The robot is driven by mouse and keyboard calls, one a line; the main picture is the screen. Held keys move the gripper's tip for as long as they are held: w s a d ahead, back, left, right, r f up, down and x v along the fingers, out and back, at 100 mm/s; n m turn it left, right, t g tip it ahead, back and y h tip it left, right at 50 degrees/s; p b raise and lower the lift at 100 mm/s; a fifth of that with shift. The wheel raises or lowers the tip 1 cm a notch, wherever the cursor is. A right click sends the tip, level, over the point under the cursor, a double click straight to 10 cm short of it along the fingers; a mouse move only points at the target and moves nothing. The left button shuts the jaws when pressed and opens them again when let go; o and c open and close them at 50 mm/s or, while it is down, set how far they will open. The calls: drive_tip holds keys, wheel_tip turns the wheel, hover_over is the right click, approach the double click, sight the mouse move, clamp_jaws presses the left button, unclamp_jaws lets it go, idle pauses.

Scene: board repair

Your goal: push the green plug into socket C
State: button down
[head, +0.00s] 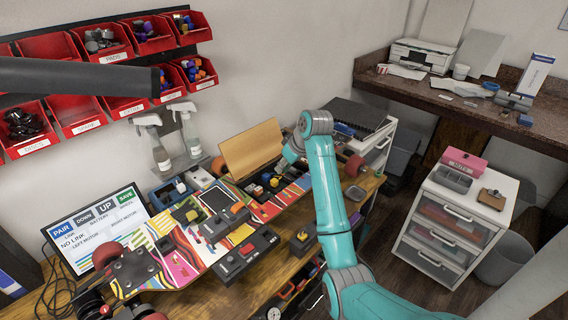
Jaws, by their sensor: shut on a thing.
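My teal arm rises at the right of the bench and bends down at its elbow. My gripper (284,166) is small, dark and partly hidden below the wrist, near the lower edge of a tilted wooden panel. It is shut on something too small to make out. The brightly patterned board (187,258) lies along the bench with several dark modules on it. A dark flat module (215,198) sits near its middle. I cannot make out the green plug, and no letter marking socket C is readable.
The wooden panel (252,150) stands behind the board. A screen (97,232) stands at the left, by a wheel. A dark box with a red button (245,254) and a yellow-topped block (302,239) sit on the bench's front side. Spray bottles (155,145) and red bins stand behind.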

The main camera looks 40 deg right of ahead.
hover_over(280, 189)
drive_tip(key=s, duration=0.2)
drive_tip(key=shift+f, duration=2.75)
drive_tip(key=shift+f, duration=1.7)
idle(1.4)
drive_tip(key=c, duration=0.6)
unclamp_jaws()
drive_tip(key=shift+r, duration=1)
